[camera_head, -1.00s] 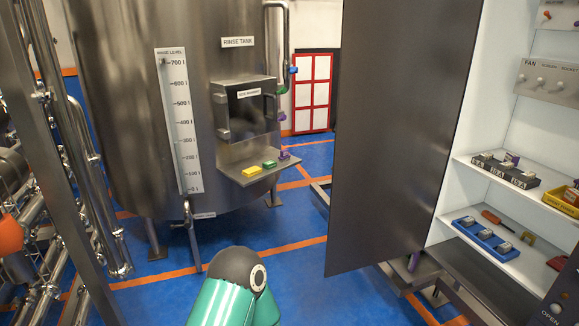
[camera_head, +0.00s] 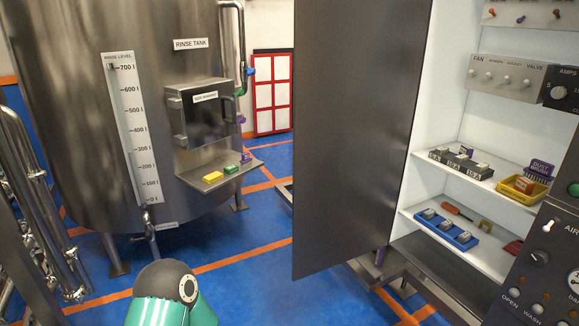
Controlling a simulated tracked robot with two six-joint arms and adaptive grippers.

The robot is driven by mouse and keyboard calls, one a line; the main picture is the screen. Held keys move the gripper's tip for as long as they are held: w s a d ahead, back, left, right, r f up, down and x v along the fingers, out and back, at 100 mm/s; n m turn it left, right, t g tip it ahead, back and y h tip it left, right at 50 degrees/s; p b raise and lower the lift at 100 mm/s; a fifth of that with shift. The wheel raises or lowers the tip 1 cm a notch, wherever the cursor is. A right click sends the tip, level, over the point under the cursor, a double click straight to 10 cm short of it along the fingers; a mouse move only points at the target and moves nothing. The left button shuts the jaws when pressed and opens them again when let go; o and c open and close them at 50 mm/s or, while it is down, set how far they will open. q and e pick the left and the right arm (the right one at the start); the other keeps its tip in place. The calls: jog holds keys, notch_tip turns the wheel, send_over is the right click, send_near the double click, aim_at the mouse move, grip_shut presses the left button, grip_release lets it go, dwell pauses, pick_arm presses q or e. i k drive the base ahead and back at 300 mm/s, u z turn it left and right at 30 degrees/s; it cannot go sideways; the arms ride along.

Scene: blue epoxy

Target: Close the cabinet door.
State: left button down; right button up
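The cabinet door (camera_head: 350,130) is a tall dark grey metal panel in the head view. It stands wide open, swung out on the left side of the white-lined cabinet (camera_head: 435,130). The cabinet's inside and shelves are in plain sight. A green arm link with a dark round joint (camera_head: 168,285), mine, shows at the bottom left of the middle, apart from the door. Neither of my grippers is in view.
A steel rinse tank (camera_head: 90,110) with a small shelf (camera_head: 225,170) stands at the left. Cabinet shelves hold a blue tray (camera_head: 446,230) and a yellow bin (camera_head: 522,189). A control panel (camera_head: 540,258) is at the right. Blue floor (camera_head: 235,285) is clear before the door.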

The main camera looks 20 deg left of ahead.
aim_at(357, 63)
jog(key=i, duration=0.9)
